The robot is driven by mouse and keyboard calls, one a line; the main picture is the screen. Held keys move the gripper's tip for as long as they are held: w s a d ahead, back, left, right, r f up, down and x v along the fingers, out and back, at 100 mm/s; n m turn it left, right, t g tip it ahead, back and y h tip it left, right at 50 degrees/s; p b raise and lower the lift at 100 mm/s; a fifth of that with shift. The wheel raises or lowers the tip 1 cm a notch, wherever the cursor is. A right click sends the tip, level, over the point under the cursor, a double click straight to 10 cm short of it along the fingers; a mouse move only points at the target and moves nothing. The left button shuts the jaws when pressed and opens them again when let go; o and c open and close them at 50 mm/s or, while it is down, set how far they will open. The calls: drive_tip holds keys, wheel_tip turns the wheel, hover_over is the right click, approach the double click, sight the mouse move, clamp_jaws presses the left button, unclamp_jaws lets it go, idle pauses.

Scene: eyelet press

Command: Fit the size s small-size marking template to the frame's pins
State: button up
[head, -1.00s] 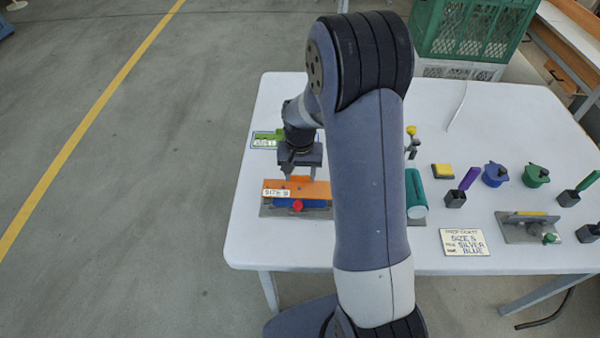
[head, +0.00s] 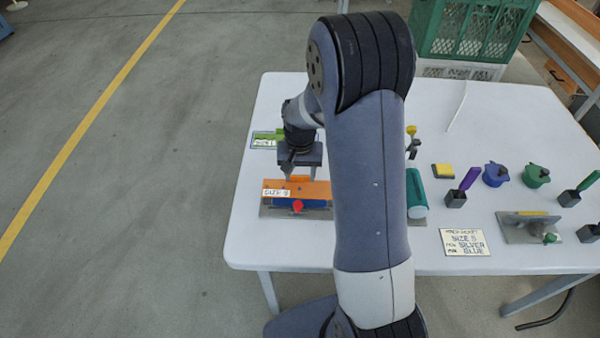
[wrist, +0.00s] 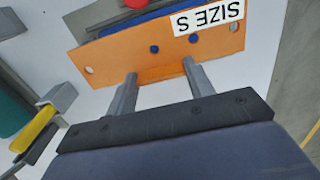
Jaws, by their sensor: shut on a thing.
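The orange size S template (head: 318,190) carries a white "SIZE S" label and lies over the frame (head: 322,212), a grey base with a blue part and a red knob. My gripper (head: 301,178) points down and is shut on the template's near side in the wrist view (wrist: 160,71). There the template (wrist: 125,55) shows two blue spots near its middle and a pale hole towards each end. I cannot tell whether the blue spots are pins or the blue part seen through holes. Whether the template is seated or just above the frame is unclear.
A green labelled template (head: 264,139) lies behind on the left. A teal roller-like thing (head: 416,193) is right of my arm. A work ticket (head: 465,242) reads size S, silver, blue.

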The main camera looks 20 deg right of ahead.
drive_tip(key=shift+f+b, duration=1.4)
drive_tip(key=shift+f, duration=0.05)
idle(2.0)
drive_tip(key=o, duration=1.1)
drive_tip(key=shift+r, duration=0.15)
drive_tip(key=shift+r+p, duration=1.8)
drive_tip(key=shift+r, duration=0.6)
